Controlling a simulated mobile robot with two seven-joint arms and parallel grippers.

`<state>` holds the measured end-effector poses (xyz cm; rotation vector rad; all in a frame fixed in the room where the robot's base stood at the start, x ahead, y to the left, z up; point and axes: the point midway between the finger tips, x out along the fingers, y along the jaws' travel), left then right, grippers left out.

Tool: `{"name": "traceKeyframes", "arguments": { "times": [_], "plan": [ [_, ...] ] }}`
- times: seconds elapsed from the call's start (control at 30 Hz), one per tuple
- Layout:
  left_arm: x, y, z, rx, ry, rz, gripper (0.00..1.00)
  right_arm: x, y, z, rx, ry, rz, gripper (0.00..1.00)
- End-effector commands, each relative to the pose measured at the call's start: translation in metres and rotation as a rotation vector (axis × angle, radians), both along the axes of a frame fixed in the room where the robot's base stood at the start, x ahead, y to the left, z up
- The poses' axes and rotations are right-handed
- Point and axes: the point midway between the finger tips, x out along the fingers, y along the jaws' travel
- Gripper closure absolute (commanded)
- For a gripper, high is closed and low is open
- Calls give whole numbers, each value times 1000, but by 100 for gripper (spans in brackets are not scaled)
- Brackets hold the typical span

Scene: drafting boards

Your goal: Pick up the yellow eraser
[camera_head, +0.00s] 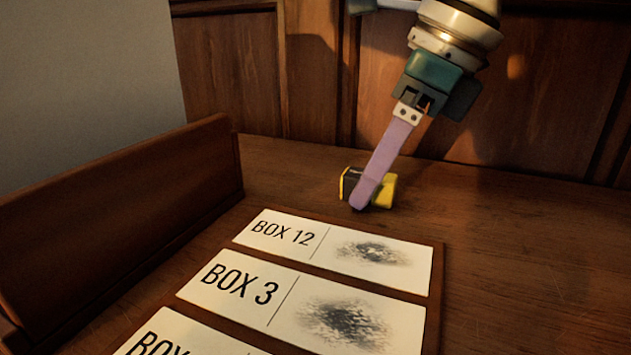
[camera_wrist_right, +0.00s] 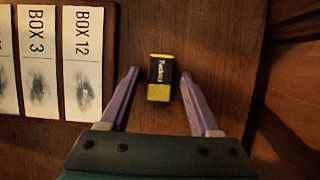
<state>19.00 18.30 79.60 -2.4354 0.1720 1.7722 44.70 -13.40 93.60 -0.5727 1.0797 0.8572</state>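The yellow eraser (camera_head: 386,190) lies on the wooden desk just behind the printed cards, partly hidden by my right gripper's finger in the head view. In the right wrist view the eraser (camera_wrist_right: 159,92) is yellow at its ends with a black lettered band. My right gripper (camera_head: 362,203) reaches down from above with lilac fingers. In the wrist view its fingers (camera_wrist_right: 158,73) are spread apart, one on each side of the eraser, with a gap visible on both sides. Whether the tips touch the desk is unclear. My left gripper is out of view.
Cream cards marked BOX 12 (camera_head: 330,239) and BOX 3 (camera_head: 270,290), with dark smudges, lie on a brown board in front of the eraser. A raised wooden ledge (camera_head: 120,220) stands at left. A panelled wall (camera_head: 240,70) rises behind. Desk to the right is clear.

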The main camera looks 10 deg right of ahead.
Motion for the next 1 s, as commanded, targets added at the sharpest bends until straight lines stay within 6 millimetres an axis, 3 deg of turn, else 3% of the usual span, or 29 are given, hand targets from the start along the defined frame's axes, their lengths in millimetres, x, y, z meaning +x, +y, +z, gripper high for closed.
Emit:
{"name": "traceKeyframes", "arguments": {
  "times": [0.07, 0.53, 1.0],
  "plan": [
    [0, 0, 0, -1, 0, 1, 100, 0, 0, 0, 0, 0, 0, 47],
    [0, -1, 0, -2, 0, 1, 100, 0, 0, 1, 1, -1, 0, 100],
    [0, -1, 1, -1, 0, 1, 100, 0, 0, 5, 1, -2, 0, 100]
  ]
}}
